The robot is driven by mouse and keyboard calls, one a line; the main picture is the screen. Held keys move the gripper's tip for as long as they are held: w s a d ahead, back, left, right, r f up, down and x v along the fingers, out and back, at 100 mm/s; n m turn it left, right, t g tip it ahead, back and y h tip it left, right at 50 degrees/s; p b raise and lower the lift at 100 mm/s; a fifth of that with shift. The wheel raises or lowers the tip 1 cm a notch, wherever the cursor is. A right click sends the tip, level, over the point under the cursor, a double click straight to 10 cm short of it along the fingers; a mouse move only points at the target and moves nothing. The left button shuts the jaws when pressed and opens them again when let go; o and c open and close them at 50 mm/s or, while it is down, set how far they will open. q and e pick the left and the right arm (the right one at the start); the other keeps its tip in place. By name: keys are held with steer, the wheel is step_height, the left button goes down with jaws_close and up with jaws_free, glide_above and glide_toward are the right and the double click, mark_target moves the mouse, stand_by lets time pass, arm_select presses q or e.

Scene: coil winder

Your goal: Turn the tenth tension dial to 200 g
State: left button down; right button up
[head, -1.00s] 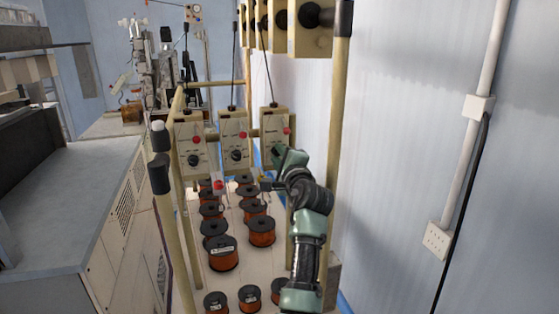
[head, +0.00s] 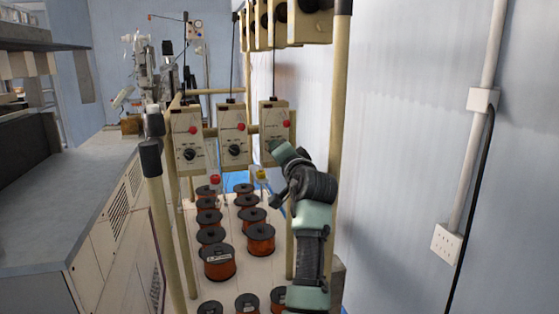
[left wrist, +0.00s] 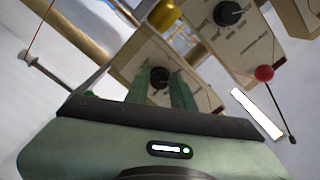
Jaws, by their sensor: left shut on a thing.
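Three cream tension boxes hang in a lower row in the head view. The left box (head: 188,137) and the middle box (head: 234,137) have their black dials in plain sight. My left gripper (head: 271,147) is at the face of the right box (head: 274,117), where its own arm hides the dial. In the left wrist view, the two green fingers of my left gripper (left wrist: 161,90) stand either side of a black dial (left wrist: 160,75) and are shut on it. The scale reading there is too small to tell. Which box is the tenth I cannot tell. My right gripper is out of view.
Several copper wire spools (head: 219,261) stand on a pale board below the boxes. Another row of boxes (head: 300,22) hangs above. A cream post (head: 338,150) stands close right of my arm. A grey-topped cabinet (head: 70,190) is at left.

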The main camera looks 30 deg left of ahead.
arm_select(q)
steer(key=shift+r+n+b, duration=0.2)
steer(key=shift+n+b, duration=0.2)
steer(key=shift+n, duration=0.3)
steer(key=shift+r+n+b, duration=0.15)
steer(key=shift+n+b, duration=0.25)
steer(key=shift+n, duration=0.3)
steer(key=c, duration=1.4)
jaws_free()
steer(key=shift+c, duration=0.2)
steer(key=shift+o, duration=1.3)
steer(key=shift+w+a, duration=0.1)
steer(key=shift+a, duration=0.05)
steer(key=shift+w+a+f, duration=0.1)
steer(key=shift+f, duration=0.25)
